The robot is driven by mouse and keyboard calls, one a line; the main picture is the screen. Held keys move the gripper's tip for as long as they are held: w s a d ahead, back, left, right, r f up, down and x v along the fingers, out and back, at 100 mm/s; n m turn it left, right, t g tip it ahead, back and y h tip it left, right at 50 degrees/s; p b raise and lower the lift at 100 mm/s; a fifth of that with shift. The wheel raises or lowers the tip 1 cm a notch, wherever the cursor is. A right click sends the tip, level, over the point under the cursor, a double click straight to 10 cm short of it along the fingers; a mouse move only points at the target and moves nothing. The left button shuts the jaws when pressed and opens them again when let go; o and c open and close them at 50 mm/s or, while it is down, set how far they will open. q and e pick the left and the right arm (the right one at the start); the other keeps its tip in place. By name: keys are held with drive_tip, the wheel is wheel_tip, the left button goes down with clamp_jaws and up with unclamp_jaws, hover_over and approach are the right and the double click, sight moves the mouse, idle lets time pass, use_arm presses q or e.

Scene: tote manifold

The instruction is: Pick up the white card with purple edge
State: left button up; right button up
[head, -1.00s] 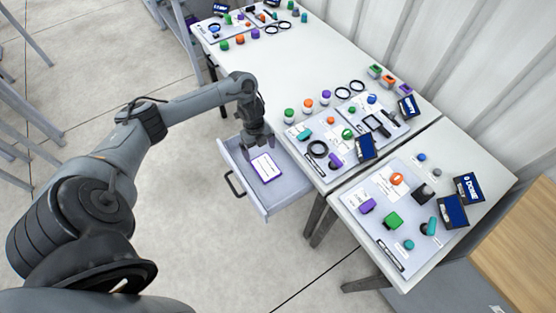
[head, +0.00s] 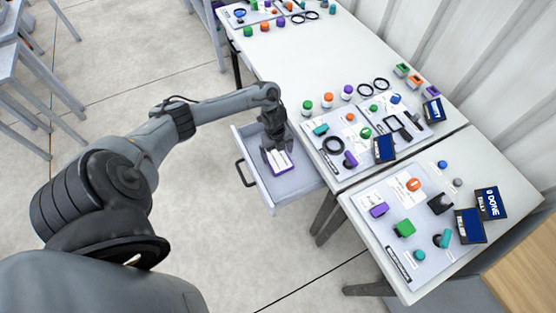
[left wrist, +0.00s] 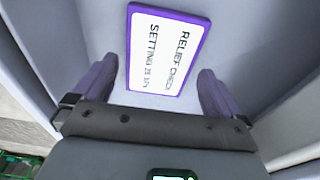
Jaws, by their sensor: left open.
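The white card with purple edge (head: 280,163) lies flat in the open drawer (head: 284,198) in the head view. In the left wrist view the card (left wrist: 168,48) shows printed text, with words such as "RELIEF CHECK" readable. My left gripper (head: 272,152) is above the drawer and covers part of the card in the head view. In the left wrist view its two fingers (left wrist: 158,80) are spread wide, with the lower end of the card between or just beyond them. The fingers look apart from the card. My right gripper is not in view.
The drawer's walls and front with a dark handle (head: 246,173) surround the card. The white table (head: 305,70) beside it holds colored knobs, rings and panels. A second table (head: 455,180) stands to the right with more colored parts and blue displays.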

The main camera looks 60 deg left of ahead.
sight(278, 159)
use_arm(q)
wheel_tip(278, 159, down, 2)
drive_tip(key=shift+d+f, duration=0.15)
drive_tip(key=shift+f, duration=0.05)
drive_tip(key=c, duration=0.8)
drive_tip(key=shift+r, duration=0.1)
